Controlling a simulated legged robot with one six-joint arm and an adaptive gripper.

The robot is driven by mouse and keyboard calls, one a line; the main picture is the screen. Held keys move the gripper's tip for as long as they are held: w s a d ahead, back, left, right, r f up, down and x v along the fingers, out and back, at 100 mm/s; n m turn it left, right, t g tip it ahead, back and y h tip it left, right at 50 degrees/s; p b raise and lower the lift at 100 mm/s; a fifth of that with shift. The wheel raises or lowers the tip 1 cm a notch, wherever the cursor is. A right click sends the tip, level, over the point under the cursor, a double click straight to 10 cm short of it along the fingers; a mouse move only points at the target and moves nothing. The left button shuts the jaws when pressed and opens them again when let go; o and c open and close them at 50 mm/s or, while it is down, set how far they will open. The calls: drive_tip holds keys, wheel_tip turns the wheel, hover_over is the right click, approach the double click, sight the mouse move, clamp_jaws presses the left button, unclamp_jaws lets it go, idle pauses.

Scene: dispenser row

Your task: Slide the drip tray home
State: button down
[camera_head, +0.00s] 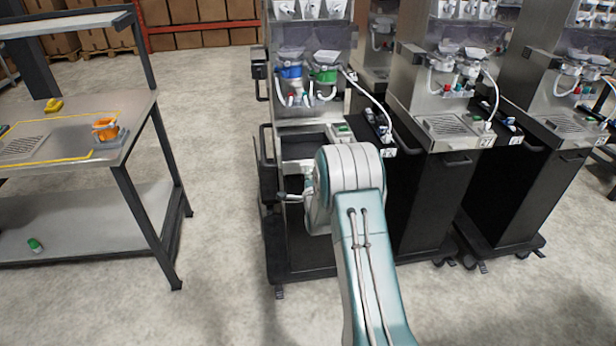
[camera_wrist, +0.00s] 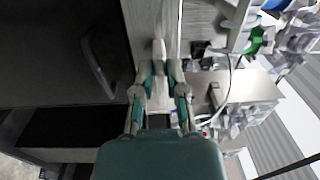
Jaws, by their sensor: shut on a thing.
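My gripper (camera_wrist: 158,72) shows in the wrist view with its two teal fingers closed on a pale grey piece (camera_wrist: 158,47), which looks like the front grip of the drip tray. Beyond it are grey metal surfaces of the dispenser. In the head view my arm covers the gripper and most of the tray. The nearest dispenser (camera_head: 310,120) stands behind my arm, with a blue and a green part above its tray bay (camera_head: 300,148). How far the tray sits in its bay cannot be told.
More dispensers (camera_head: 430,170) stand to the right, with slotted trays (camera_head: 450,126) and hoses. A workbench (camera_head: 135,125) at the left holds an orange cup (camera_head: 105,130) and a yellow item (camera_head: 53,105). Open floor (camera_head: 215,130) lies between.

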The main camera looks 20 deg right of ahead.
sight(306, 165)
drive_tip(key=shift+x, duration=2.05)
drive_tip(key=c, duration=0.6)
unclamp_jaws()
drive_tip(key=shift+s+f, duration=0.1)
drive_tip(key=v, duration=1.2)
drive_tip(key=s+a+r+n+g+y, duration=0.25)
drive_tip(key=s+a+r+n, duration=0.2)
drive_tip(key=r, duration=0.35)
drive_tip(key=s+a+r+n+g+y, duration=0.1)
drive_tip(key=s+a+r+n+g, duration=0.2)
drive_tip(key=a+r+n, duration=0.3)
drive_tip(key=s+a+r+n+g, duration=0.2)
drive_tip(key=s+n, duration=0.1)
drive_tip(key=s, duration=0.6)
drive_tip(key=s+a+r+n+g+y, duration=0.1)
drive_tip(key=s+n, duration=0.3)
drive_tip(key=s, duration=0.5)
drive_tip(key=s+a+r+n+g, duration=0.3)
drive_tip(key=s+a, duration=0.1)
drive_tip(key=s, duration=0.6)
drive_tip(key=shift+n, duration=0.35)
